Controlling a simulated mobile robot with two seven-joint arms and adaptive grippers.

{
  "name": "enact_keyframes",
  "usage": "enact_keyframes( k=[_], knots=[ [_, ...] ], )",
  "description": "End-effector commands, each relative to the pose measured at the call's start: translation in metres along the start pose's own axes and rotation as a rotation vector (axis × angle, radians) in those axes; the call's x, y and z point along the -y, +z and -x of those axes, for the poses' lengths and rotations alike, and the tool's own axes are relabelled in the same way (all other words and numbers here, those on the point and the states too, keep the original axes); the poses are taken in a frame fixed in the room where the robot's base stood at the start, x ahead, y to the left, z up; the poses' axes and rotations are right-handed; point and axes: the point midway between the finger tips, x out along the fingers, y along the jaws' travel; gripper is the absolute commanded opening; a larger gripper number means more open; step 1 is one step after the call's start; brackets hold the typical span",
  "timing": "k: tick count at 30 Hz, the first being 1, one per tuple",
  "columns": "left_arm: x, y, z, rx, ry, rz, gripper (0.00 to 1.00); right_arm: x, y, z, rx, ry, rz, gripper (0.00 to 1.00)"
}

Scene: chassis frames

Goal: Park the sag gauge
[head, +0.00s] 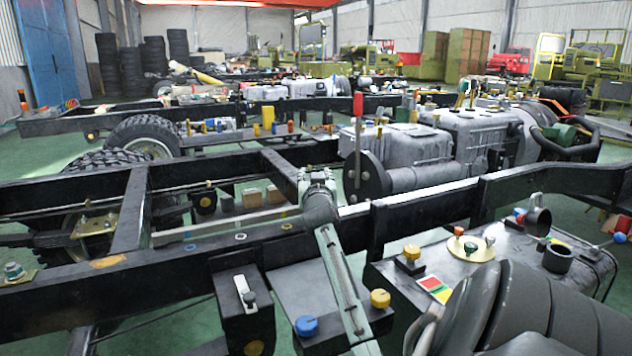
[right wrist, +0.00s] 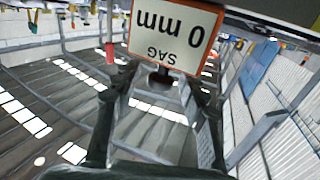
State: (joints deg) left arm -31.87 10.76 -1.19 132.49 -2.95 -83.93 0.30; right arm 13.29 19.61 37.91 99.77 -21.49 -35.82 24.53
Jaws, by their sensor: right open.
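The sag gauge's white plate (right wrist: 167,35) has an orange border and reads "SAG 0 mm", upside down in the right wrist view. A dark round knob (right wrist: 160,78) shows at its lower edge. My right gripper (right wrist: 160,88) is open, its dark fingers on either side of the knob; I cannot tell whether they touch it. I cannot make out the plate in the head view. My left gripper is not in view.
The near black chassis rail (head: 190,262) crosses the head view. A red-handled lever (head: 357,140) stands beyond it by the grey engine and gearbox (head: 475,135). Yellow (head: 380,298) and blue (head: 305,325) knobs sit close by. A black box (head: 400,280) carries several small fittings.

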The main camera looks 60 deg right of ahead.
Motion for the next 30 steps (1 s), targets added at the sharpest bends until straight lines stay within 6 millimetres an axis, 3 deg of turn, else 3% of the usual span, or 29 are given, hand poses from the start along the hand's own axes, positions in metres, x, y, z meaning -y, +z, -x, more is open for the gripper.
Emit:
enact_keyframes(
  k=[16, 21, 30],
  knots=[
    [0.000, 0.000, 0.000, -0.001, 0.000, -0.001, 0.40, 0.000, 0.002, 0.101, 0.003, 0.000, -0.002, 0.43],
    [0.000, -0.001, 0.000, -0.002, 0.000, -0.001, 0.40, -0.001, 0.001, 0.115, 0.002, 0.001, -0.001, 0.43],
    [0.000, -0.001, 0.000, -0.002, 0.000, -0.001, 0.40, -0.001, 0.001, 0.117, 0.002, 0.001, 0.000, 0.43]
  ],
)
